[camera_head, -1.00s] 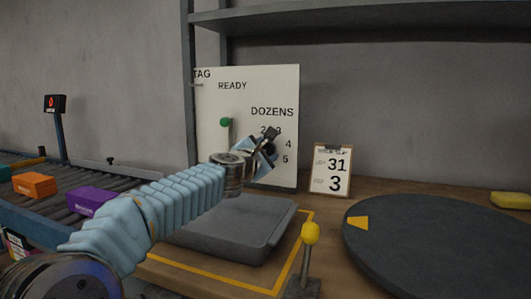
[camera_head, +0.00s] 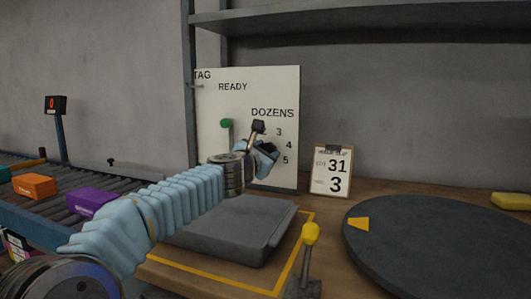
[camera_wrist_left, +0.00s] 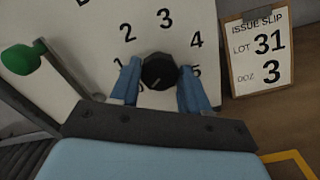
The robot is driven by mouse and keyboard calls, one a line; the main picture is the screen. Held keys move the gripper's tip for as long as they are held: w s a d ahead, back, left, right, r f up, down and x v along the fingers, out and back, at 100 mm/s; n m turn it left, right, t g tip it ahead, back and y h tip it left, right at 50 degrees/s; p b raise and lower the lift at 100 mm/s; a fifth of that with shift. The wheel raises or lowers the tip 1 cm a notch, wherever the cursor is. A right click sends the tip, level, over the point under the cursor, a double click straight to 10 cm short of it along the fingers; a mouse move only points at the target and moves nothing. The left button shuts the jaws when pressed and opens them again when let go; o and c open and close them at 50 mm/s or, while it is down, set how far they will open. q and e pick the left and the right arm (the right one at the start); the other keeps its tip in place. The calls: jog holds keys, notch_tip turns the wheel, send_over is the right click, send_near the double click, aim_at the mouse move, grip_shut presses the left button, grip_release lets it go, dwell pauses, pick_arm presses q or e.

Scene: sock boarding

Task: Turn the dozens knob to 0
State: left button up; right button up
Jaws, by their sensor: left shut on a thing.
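The black dozens knob (camera_wrist_left: 159,71) sits on a white panel (camera_head: 215,110) in a ring of numbers. In the left wrist view, 1 to 4 are clear, 5 is partly covered, and the 0 at lower left is mostly hidden. A faint mark on the knob seems to point down-left, towards the 0. My left gripper (camera_head: 266,148) is at the panel below the word DOZENS, its two blue fingers on either side of the knob and shut on it. In the head view the gripper hides most of the knob. My right gripper is not in view.
A green-tipped lever (camera_head: 227,124) stands on the panel left of the gripper. An issue slip (camera_head: 331,171) reading lot 31, dozens 3 stands to the right. A grey tray (camera_head: 230,228), a yellow-topped lever (camera_head: 310,234) and a dark round turntable (camera_head: 440,240) are in front.

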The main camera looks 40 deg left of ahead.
pick_arm(q)
jog(key=shift+f, duration=0.15)
jog(key=o, duration=1.1)
jog(key=shift+c, duration=0.2)
jog(key=shift+s, duration=0.1)
jog(key=p+v, duration=0.1)
jog(key=v, duration=1.2)
jog(key=shift+s+p, duration=0.3)
jog(key=shift+p, duration=0.05)
jog(key=shift+d, duration=0.1)
